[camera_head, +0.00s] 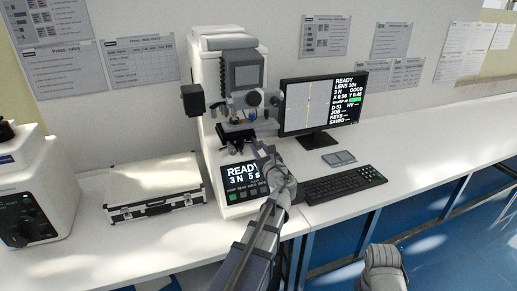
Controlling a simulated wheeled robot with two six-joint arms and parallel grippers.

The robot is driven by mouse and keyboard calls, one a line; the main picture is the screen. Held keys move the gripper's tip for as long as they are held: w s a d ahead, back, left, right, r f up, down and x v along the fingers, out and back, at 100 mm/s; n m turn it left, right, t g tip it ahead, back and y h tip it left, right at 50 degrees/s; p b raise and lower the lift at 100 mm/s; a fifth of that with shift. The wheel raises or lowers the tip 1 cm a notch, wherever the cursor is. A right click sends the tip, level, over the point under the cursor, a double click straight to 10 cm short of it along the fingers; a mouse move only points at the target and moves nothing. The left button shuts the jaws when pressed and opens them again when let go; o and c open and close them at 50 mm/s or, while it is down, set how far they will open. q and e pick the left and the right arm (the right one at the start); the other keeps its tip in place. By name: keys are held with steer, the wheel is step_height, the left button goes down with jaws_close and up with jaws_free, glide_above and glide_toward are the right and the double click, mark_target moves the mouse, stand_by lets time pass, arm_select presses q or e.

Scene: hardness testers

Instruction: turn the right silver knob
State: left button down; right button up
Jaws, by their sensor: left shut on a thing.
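The white hardness tester (208,75) stands on the bench left of the monitor, with a dark stage (236,131) under its head. My left gripper (261,149) reaches up from below to the right front of the stage. It is shut at the place of the right silver knob, which its fingers mostly hide. How far the knob is turned cannot be seen. My right gripper is not in view; only a grey part of my right arm shows at the bottom right.
A monitor (321,103), a keyboard (343,186) and a small grey pad (338,158) lie to the right of the tester. A lit panel (245,182) is at its base. A silver case (154,190) and another white machine (35,190) stand left. The bench's right part is clear.

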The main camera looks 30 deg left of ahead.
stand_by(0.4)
arm_select(q)
steer(key=c, duration=0.6)
jaws_free()
steer(key=shift+d, duration=0.1)
steer(key=v, duration=0.7)
steer(key=shift+s+d, duration=0.25)
steer(key=shift+f, duration=0.1)
steer(key=s+d+f+n+g+h, duration=0.3)
steer(key=s+d+f+n+g, duration=0.15)
steer(key=d+f+n, duration=0.3)
steer(key=s+d+f+n+g+h, duration=0.3)
steer(key=s+d+f+n+h, duration=0.15)
steer(key=d+f+n, duration=0.35)
steer(key=s+d+f+n+g+h, duration=0.1)
steer(key=s+d+f, duration=0.1)
steer(key=s+d, duration=0.2)
steer(key=s+d+f+n+g+h, duration=0.2)
steer(key=s+d, duration=0.1)
steer(key=d, duration=0.2)
steer(key=s+d+f+n+g+h, duration=0.1)
steer(key=s+d+f+h, duration=0.1)
steer(key=s+d, duration=0.2)
steer(key=shift+s+d+f+g, duration=0.15)
steer(key=shift+s+d+g, duration=0.1)
steer(key=shift+s, duration=0.05)
